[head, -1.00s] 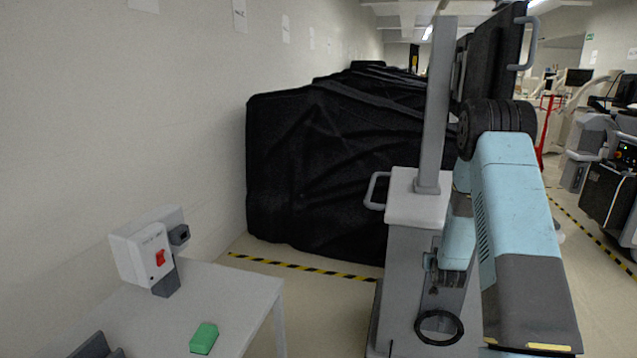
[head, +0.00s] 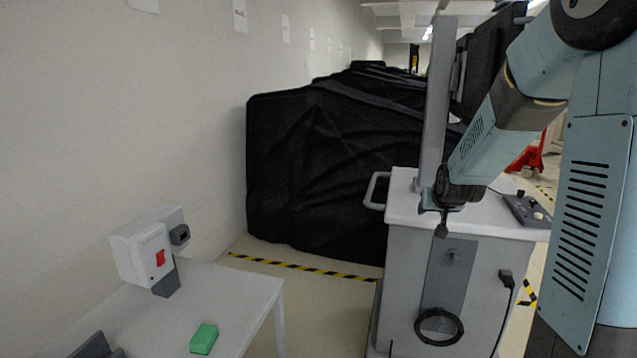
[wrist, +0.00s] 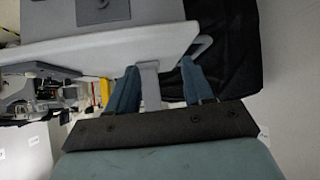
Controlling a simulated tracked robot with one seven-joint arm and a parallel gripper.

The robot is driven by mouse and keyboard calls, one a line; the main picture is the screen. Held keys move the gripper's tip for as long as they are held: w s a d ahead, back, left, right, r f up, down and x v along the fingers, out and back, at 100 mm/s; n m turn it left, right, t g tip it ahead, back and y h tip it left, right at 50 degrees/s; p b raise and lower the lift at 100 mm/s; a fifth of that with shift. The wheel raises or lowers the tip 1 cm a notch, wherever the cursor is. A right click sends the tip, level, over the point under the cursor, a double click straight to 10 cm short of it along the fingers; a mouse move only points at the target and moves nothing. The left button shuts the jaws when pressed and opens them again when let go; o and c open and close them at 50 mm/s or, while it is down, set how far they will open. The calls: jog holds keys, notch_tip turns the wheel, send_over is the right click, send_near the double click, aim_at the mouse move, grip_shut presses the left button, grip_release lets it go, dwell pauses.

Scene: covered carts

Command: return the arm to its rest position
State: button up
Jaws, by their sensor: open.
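My gripper (head: 440,222) is in front of the grey cart (head: 405,285), near the front edge of its white top and just right of the monitor post's foot. In the wrist view my gripper (wrist: 160,84) shows two blue fingers set apart with nothing held between them. The cart's top (wrist: 110,48) and its grey post (wrist: 151,88) appear beyond the fingers. In the head view my blue arm is bent, with its links filling the right side of the picture and hiding part of the room behind.
A black plug (head: 507,280) and a coiled black cable (head: 438,327) are on the cart's front. A control box (head: 527,209) sits on its top. A white table (head: 245,285) with a green block (head: 204,339) stands left. Black-covered carts (head: 320,170) stand behind. Floor left of the cart is clear.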

jog(key=s+a+r+g, duration=0.1)
jog(key=s+a+r, duration=0.1)
jog(key=s, duration=0.9)
jog(key=s+a+r+n+g, duration=0.1)
jog(key=s+a+r, duration=0.2)
jog(key=s, duration=0.8)
jog(key=s+a+r+g+y, duration=0.1)
jog(key=s+r, duration=0.4)
jog(key=s, duration=0.7)
jog(key=shift+a+r+g, duration=0.2)
jog(key=shift+a+g, duration=0.4)
jog(key=shift+a, duration=0.1)
